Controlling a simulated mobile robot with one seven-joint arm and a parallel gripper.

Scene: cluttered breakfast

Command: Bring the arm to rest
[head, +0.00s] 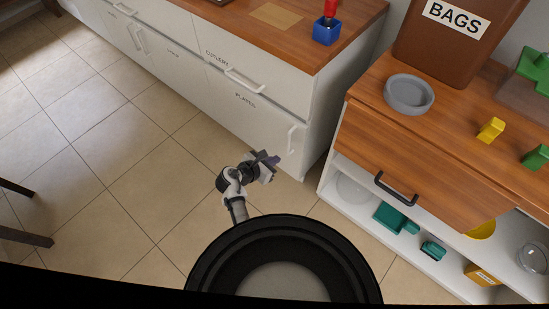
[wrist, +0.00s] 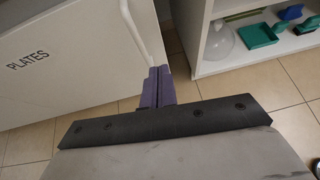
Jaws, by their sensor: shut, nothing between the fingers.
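My gripper (head: 270,158) is at the end of my bent arm, low over the tiled floor in the head view, in front of the white cabinets. In the wrist view its purple fingers (wrist: 156,86) are together with nothing between them. They point toward the gap between the white cabinet door labelled PLATES (wrist: 60,60) and the open shelf unit (wrist: 212,55). I cannot tell how far the fingertips are from the door.
The wooden counter (head: 345,20) bears a blue container (head: 326,32). At right, a wooden-topped unit has a grey bowl (head: 409,98), a brown BAGS bin (head: 440,50) and a drawer with a black handle (head: 396,190). Dark legs (head: 25,238) stand at left. Floor (head: 120,170) between is clear.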

